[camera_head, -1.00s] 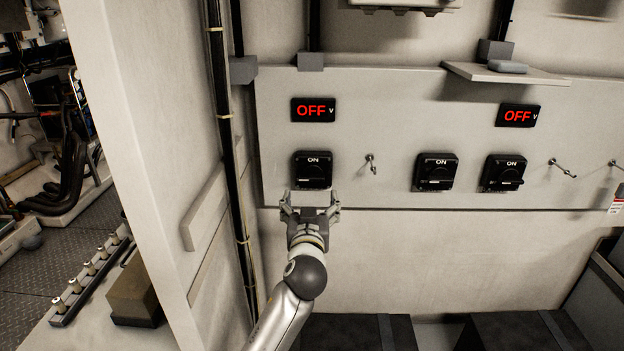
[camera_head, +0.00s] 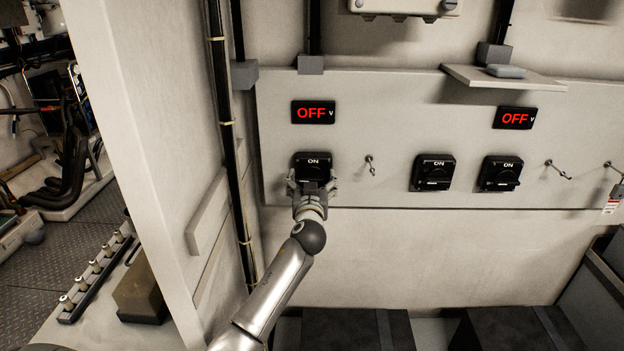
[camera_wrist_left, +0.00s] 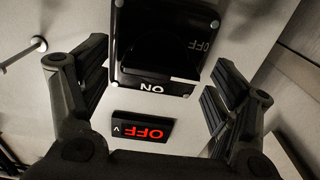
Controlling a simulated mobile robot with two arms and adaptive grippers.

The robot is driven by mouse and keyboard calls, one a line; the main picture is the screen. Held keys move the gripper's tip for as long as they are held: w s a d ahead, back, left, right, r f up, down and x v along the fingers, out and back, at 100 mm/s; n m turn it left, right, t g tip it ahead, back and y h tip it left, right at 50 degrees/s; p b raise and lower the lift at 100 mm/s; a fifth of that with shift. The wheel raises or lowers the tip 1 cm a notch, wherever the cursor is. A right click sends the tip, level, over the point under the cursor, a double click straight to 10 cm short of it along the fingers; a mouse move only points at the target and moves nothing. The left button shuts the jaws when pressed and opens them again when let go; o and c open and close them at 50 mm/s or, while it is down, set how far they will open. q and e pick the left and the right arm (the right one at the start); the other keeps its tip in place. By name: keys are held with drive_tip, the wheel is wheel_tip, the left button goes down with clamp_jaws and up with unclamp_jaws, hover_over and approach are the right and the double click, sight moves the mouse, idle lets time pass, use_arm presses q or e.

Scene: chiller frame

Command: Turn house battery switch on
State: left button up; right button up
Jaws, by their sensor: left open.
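Three black rotary switches marked ON sit on a pale wall panel (camera_head: 395,120). The left switch (camera_head: 313,160) is under a display (camera_head: 313,112) that reads OFF in red. My left gripper (camera_head: 312,184) is open at this switch, its fingers at the switch's lower left and right sides. The gripper hides the lower part of the switch in the head view. In the left wrist view the switch (camera_wrist_left: 152,80) shows upside down between the two open fingers, with the OFF display (camera_wrist_left: 142,131) below it. Whether the fingers touch the switch I cannot tell. My right gripper is not in view.
Two more switches, the middle one (camera_head: 433,172) and the right one (camera_head: 500,173), sit farther right, with another OFF display (camera_head: 515,118) above. A shelf (camera_head: 500,78) juts out above. A black vertical pipe (camera_head: 228,130) runs left of the panel.

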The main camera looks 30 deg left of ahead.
use_arm(q)
drive_tip(key=shift+c, duration=0.5)
drive_tip(key=c, duration=0.9)
drive_tip(key=m, duration=0.8)
drive_tip(key=shift+d+m, duration=0.15)
drive_tip(key=shift+m, duration=0.15)
drive_tip(key=m+p, duration=0.1)
drive_tip(key=m, duration=0.3)
drive_tip(key=shift+w+d+m, duration=0.1)
drive_tip(key=shift+m, duration=0.2)
drive_tip(key=m, duration=0.2)
drive_tip(key=m+p, duration=0.1)
drive_tip(key=m, duration=0.1)
drive_tip(key=shift+f+m, duration=0.2)
drive_tip(key=shift+m, duration=0.1)
